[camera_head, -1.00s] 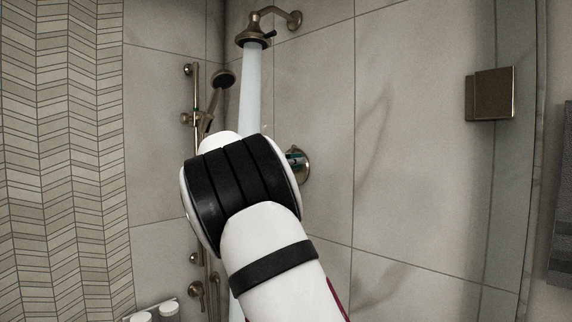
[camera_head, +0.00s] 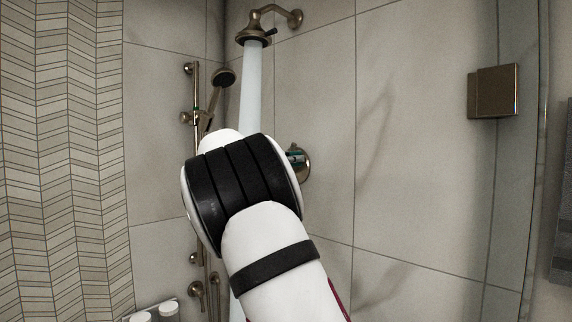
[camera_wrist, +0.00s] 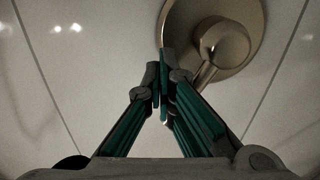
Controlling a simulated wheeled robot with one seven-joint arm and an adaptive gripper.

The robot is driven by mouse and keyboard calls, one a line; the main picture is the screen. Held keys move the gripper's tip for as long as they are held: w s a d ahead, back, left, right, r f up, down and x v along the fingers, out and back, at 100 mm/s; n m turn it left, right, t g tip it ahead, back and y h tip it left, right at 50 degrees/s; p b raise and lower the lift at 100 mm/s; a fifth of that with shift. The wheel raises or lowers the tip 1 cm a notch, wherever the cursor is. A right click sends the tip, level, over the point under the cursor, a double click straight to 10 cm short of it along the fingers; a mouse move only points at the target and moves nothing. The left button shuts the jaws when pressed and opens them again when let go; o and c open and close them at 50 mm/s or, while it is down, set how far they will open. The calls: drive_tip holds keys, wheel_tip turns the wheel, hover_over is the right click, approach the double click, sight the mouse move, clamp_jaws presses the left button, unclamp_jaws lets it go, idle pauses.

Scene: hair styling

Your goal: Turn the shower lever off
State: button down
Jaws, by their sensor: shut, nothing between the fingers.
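The shower lever (camera_wrist: 205,72) is a brushed-metal handle on a round wall plate (camera_wrist: 250,22), seen in the wrist view. It slants down and left from a round hub. My gripper (camera_wrist: 165,62) has its fingertips together and empty, just left of the lever and overlapping the plate in the picture; I cannot tell whether they touch the lever. Water (camera_head: 251,90) streams from the shower head (camera_head: 254,36).
A hand shower (camera_head: 222,78) hangs on a rail on the left of the corner. A lower valve (camera_head: 196,290) and white-topped bottles (camera_head: 168,309) are at lower left. A glass panel with a metal hinge (camera_head: 493,92) stands at the right.

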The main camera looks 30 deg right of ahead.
drive_tip(key=shift+w+a+r+b, duration=0.25)
drive_tip(key=shift+w+r+b, duration=0.65)
drive_tip(key=shift+b, duration=0.55)
idle(1.0)
drive_tip(key=shift+w+a+r+b, duration=0.1)
drive_tip(key=shift+w+a+b, duration=0.05)
drive_tip(key=shift+w+b, duration=0.45)
drive_tip(key=shift+s, duration=0.7)
drive_tip(key=v, duration=0.7)
drive_tip(key=shift+s+a+b, duration=0.15)
drive_tip(key=shift+a+b, duration=0.1)
drive_tip(key=shift+b, duration=0.1)
